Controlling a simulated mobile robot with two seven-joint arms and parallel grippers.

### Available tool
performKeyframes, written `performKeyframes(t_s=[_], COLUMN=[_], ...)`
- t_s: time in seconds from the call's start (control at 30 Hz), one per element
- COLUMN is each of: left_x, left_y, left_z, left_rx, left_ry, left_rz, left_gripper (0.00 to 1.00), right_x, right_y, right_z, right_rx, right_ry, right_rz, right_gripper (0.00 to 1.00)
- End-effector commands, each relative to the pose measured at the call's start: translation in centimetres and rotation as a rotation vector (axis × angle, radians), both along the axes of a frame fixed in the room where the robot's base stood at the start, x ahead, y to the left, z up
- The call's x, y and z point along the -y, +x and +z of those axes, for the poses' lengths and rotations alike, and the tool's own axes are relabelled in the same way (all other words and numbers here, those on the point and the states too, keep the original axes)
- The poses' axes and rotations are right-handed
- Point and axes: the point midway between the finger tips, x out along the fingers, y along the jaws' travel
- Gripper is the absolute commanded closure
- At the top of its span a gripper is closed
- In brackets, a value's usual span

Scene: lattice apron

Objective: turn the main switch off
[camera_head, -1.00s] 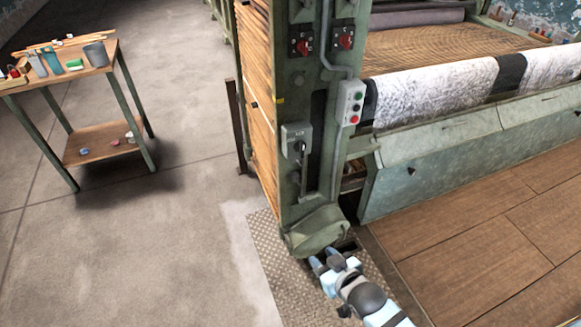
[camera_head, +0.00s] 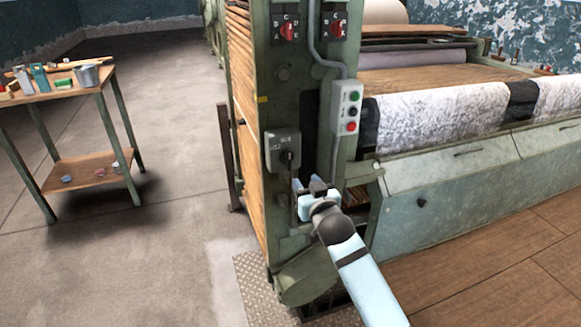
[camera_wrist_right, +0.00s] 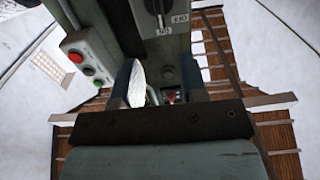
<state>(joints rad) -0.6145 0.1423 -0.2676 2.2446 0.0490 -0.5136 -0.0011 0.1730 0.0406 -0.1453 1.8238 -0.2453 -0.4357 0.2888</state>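The main switch looks to be the grey box (camera_head: 283,150) with a dark handle on the front of the green machine column. In the right wrist view the box (camera_wrist_right: 180,14) is at the top, with a dark knob (camera_wrist_right: 156,8) and small label plates. My right gripper (camera_head: 309,186) is just below and right of the box in the head view, apart from the handle. In the right wrist view its two fingers (camera_wrist_right: 166,80) stand apart with nothing held between them. The handle's exact position is hard to read. My left gripper is not in view.
A push-button box (camera_head: 347,107) is right of the switch, also seen in the wrist view (camera_wrist_right: 85,60). Two red rotary switches (camera_head: 288,30) sit higher up. A conduit runs down the column. A workbench (camera_head: 62,92) stands left, with clear floor between.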

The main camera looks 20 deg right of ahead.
Motion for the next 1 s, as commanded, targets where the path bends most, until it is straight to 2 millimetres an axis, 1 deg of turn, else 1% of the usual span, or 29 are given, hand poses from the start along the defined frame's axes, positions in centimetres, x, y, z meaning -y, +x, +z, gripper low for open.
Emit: performKeyframes(t_s=[0.03, 0.27, 0.4, 0.5, 0.6, 0.7, 1.0], left_x=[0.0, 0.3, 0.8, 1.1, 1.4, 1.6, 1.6], left_y=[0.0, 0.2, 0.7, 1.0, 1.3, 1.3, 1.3], left_z=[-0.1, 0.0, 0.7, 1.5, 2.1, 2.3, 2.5], left_rx=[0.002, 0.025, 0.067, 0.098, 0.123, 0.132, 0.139], left_ry=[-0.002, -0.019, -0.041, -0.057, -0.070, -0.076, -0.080], left_rz=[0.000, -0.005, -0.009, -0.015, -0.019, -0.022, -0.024], left_gripper=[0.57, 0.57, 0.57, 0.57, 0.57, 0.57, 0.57], right_x=[0.0, -0.2, -0.3, -0.3, -0.4, -0.4, -0.4], right_y=[1.0, 5.9, 8.7, 10.2, 11.3, 11.8, 12.1], right_z=[0.0, -0.1, -0.1, -0.1, -0.1, -0.1, 0.0], right_rx=[0.002, 0.001, -0.001, 0.000, 0.000, -0.001, -0.001], right_ry=[-0.001, -0.002, -0.001, -0.002, -0.002, -0.001, -0.001], right_rz=[0.000, 0.000, 0.000, 0.000, 0.000, 0.001, 0.001], right_gripper=[0.61, 0.61, 0.61, 0.61, 0.61, 0.61, 0.61])
